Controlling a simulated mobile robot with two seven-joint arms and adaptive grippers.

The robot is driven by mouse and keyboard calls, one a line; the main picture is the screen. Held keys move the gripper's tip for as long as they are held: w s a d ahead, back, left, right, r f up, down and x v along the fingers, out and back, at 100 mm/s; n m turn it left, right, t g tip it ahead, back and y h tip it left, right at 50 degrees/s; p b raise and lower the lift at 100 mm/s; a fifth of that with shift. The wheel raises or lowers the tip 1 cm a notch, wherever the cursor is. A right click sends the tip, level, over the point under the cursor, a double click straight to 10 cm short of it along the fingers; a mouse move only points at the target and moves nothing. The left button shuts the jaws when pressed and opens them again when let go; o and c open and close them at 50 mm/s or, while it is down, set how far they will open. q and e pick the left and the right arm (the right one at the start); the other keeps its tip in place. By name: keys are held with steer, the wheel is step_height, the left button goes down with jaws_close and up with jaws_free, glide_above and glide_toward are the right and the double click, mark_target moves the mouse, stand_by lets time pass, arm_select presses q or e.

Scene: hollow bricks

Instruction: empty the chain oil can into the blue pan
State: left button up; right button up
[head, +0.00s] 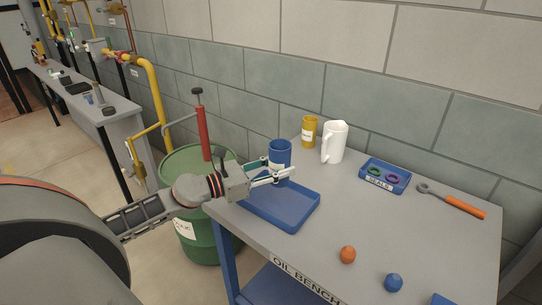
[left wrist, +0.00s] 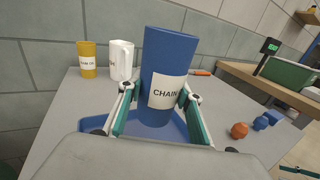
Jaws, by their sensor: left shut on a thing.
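The chain oil can, a blue can (head: 280,150) with a white label reading CHAIN, is held over the back part of the blue pan (head: 296,222). It looks about upright in the head view. My left gripper (head: 271,174) is shut on the can, with a finger on each side of it in the left wrist view (left wrist: 160,105). The can's mouth is turned away from the wrist camera, and its contents cannot be seen. The pan is a shallow tray on the bench's left part. A teal and white piece like my right gripper (left wrist: 300,171) shows only partly in the left wrist view.
On the oil bench (head: 400,250) stand a yellow can (head: 309,131) and a white jug (head: 335,142) behind the pan. A green drum (head: 196,240) stands left.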

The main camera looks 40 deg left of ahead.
arm_select(q)
steer(key=a+m, duration=0.1)
steer(key=w+a+m+g, duration=0.1)
steer(key=a, duration=0.1)
steer(key=a+m, duration=0.1)
steer(key=a, duration=0.1)
steer(key=shift+w+a+b, duration=0.25)
steer(key=shift+w+b, duration=0.05)
steer(key=shift+w, duration=0.05)
steer(key=shift+a+f+m+g, duration=0.1)
steer(key=shift+a+m+g, duration=0.2)
steer(key=shift+m, duration=0.3)
steer(key=shift+w+a+m+y, duration=0.1)
steer(key=shift+a+m+y, duration=0.15)
steer(key=shift+m+y, duration=0.2)
